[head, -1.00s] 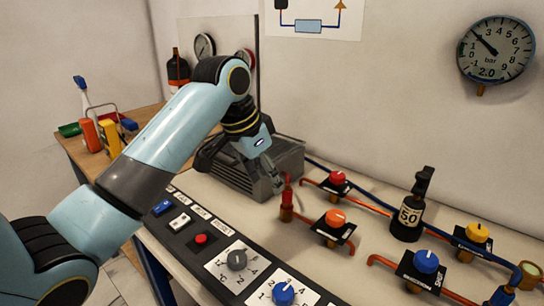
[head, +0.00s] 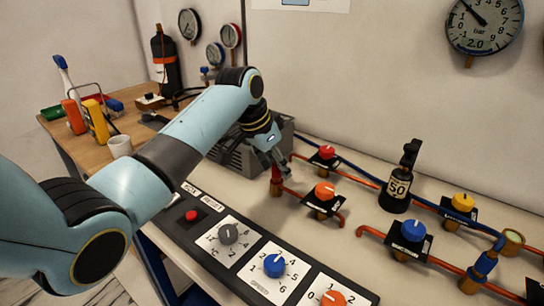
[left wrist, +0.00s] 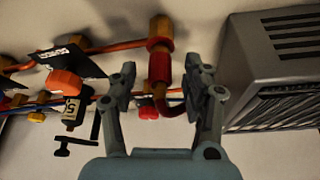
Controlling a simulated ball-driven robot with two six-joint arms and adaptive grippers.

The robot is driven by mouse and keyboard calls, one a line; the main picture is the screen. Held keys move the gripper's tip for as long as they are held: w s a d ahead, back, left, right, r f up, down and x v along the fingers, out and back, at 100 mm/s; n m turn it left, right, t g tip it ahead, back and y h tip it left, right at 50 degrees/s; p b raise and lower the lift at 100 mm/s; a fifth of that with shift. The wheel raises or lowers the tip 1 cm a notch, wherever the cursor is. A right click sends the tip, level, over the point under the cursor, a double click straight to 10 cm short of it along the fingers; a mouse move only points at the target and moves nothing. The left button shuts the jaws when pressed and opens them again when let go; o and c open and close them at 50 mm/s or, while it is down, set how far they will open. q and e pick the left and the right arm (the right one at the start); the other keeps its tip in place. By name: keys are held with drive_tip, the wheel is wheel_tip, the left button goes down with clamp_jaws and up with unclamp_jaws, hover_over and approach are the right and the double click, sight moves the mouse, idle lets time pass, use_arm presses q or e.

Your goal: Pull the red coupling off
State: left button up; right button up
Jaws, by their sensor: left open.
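The red coupling (head: 276,175) stands upright on a brass fitting at the left end of an orange pipe, on the pale bench top. My left gripper (head: 277,167) is at the coupling's upper part and partly hides it in the head view. In the left wrist view, the red coupling (left wrist: 159,69) shows between the two open fingers of my left gripper (left wrist: 161,82), with a gap on both sides. My right gripper is in neither view.
A grey ribbed box (head: 236,155) stands close behind the gripper and also shows beside the right finger in the wrist view (left wrist: 275,75). An orange-knobbed valve (head: 325,191), a red-knobbed valve (head: 327,152) and a black weight marked 50 (head: 398,188) stand to the right.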

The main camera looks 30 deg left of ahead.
use_arm(q)
clamp_jaws()
idle(0.7)
